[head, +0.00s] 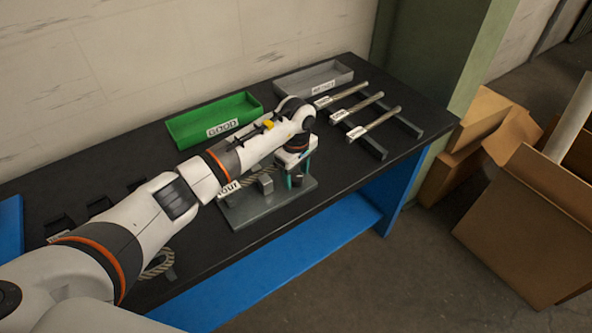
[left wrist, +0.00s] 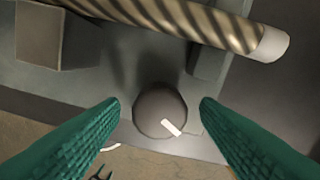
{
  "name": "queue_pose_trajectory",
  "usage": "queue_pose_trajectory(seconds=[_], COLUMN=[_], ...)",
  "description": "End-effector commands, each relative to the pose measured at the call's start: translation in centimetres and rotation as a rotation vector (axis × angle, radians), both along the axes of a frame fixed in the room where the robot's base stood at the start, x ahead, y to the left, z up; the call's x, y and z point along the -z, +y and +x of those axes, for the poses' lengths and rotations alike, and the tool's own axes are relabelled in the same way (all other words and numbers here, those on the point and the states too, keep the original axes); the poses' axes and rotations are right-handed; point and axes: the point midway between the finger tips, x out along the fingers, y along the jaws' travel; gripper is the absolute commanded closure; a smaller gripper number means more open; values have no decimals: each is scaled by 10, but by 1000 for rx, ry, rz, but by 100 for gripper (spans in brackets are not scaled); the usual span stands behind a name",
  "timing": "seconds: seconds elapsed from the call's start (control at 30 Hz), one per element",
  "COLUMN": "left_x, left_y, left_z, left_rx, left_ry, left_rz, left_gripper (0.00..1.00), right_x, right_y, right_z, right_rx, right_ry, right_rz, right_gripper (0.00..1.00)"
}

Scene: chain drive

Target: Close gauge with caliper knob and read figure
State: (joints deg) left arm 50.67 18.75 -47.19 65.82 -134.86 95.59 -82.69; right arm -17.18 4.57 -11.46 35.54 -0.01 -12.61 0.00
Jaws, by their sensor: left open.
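The caliper knob (left wrist: 160,110) is a dark round knob with a white mark, at the front edge of the grey gauge plate (left wrist: 115,120) in the left wrist view. My left gripper (left wrist: 160,108) is open, its green fingers on either side of the knob, with gaps showing between them and it. In the head view the gripper (head: 292,178) points down over the right part of the gauge base (head: 245,213). A twisted rod (left wrist: 185,20) lies across the gauge behind the knob. The figure is not readable. My right gripper is not in view.
A green tray (head: 180,132) and a grey tray (head: 282,88) with labels stand at the back of the black table (head: 345,190). Several labelled rods, one of them a pale rod (head: 380,118), rest on supports at right. Cardboard boxes (head: 525,215) stand on the floor beyond.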

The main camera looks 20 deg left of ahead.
Motion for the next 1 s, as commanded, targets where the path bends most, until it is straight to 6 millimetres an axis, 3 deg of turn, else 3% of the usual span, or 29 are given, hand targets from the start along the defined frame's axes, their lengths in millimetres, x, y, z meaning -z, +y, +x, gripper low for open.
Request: queue_pose_trajectory(seconds=[0.33, 0.6, 1.0], left_x=[4, 4, 6], left_y=[0, 0, 1], left_z=[0, 0, 0], left_rx=[0, 0, -83], left_ry=[0, 0, -1], left_rz=[-1, 0, 2], left_gripper=[45, 88, 88], right_x=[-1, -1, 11], right_y=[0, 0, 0], right_z=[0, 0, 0], right_rx=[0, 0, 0], right_ry=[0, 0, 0], right_rz=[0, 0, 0], right_gripper=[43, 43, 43])
